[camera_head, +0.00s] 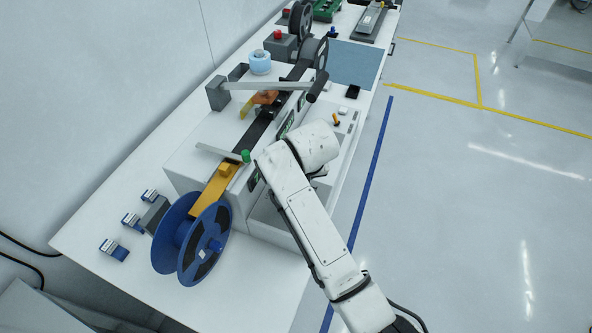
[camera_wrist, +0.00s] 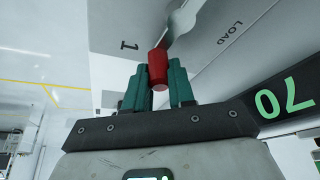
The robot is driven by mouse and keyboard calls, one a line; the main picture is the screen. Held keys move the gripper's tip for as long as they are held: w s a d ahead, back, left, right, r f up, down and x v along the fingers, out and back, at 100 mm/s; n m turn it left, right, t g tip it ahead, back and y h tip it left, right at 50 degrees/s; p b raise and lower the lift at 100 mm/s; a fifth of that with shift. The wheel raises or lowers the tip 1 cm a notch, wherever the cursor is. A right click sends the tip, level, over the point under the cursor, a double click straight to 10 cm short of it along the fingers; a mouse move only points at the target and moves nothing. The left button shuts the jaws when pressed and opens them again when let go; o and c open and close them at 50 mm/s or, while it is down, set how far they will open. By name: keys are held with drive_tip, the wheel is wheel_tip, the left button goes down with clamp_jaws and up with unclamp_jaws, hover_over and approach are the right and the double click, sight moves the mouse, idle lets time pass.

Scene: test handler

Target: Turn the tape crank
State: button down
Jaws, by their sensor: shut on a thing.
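The tape crank shows in the wrist view as a silver arm (camera_wrist: 182,22) with a red knob (camera_wrist: 158,66) at its end. My gripper (camera_wrist: 159,74) has its teal fingers on both sides of the red knob and is shut on it. The crank sits by a pale machine face marked "1" and "LOAD". In the head view, my white arm covers the crank and my gripper. The machine (camera_head: 190,153) carries a dark and orange tape track (camera_head: 215,190) running to a blue reel (camera_head: 207,245) at its near end.
A green-knobbed lever (camera_head: 220,152) and a longer lever (camera_head: 270,86) cross above the track. A green number display (camera_wrist: 283,103) shows close to my gripper on the right in the wrist view. Small blue-and-white parts (camera_head: 113,250) lie on the left. The floor at right is clear.

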drive_tip(key=m, duration=0.1)
drive_tip(key=d+m+h, duration=0.1)
drive_tip(key=m, duration=0.1)
drive_tip(key=s+m, duration=0.1)
drive_tip(key=shift+d+r+m+h, duration=0.15)
drive_tip(key=shift+d+m+h, duration=0.15)
drive_tip(key=shift+h, duration=0.1)
idle(0.4)
drive_tip(key=c, duration=1.2)
unclamp_jaws()
drive_tip(key=b+v, duration=0.1)
drive_tip(key=v, duration=0.9)
drive_tip(key=shift+s+r+b, duration=0.25)
drive_tip(key=shift+b, duration=0.15)
